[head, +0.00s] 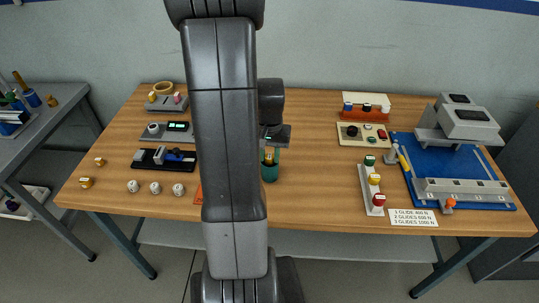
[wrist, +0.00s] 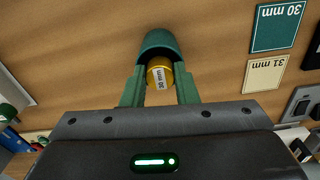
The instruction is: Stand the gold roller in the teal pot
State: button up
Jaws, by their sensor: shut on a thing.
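The gold roller (wrist: 160,76), with a white "30 mm" label, is between the two green fingers of my gripper (wrist: 160,88) in the wrist view. My gripper is shut on it. The teal pot (wrist: 158,42) lies just past the roller, its rim close around or behind the roller's far end. I cannot tell how far the roller is inside the pot. In the head view the pot (head: 270,171) stands on the table right of my arm, with my gripper (head: 270,151) directly above it and a bit of gold between the fingers.
A green "30 mm" card (wrist: 278,27) and a cream "31 mm" card (wrist: 265,74) lie right of the pot in the wrist view. A rack with coloured knobs (head: 372,188) and a blue-based machine (head: 450,170) stand at the right. Several small rollers (head: 155,188) stand at the left. The table between pot and rack is clear.

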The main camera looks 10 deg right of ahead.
aim_at(270, 156)
jog(key=o, duration=1)
jog(key=shift+s+a+f, duration=0.15)
jog(key=shift+s+f, duration=0.35)
jog(key=shift+f, duration=0.25)
jog(key=shift+w+r+p, duration=0.15)
jog(key=shift+r+p, duration=0.3)
jog(key=shift+r, duration=0.05)
jog(key=shift+o, duration=0.2)
notch_tip(270, 156, up, 12)
jog(key=shift+w+r+p, duration=0.25)
jog(key=shift+w+p, duration=0.05)
jog(key=shift+w, duration=0.05)
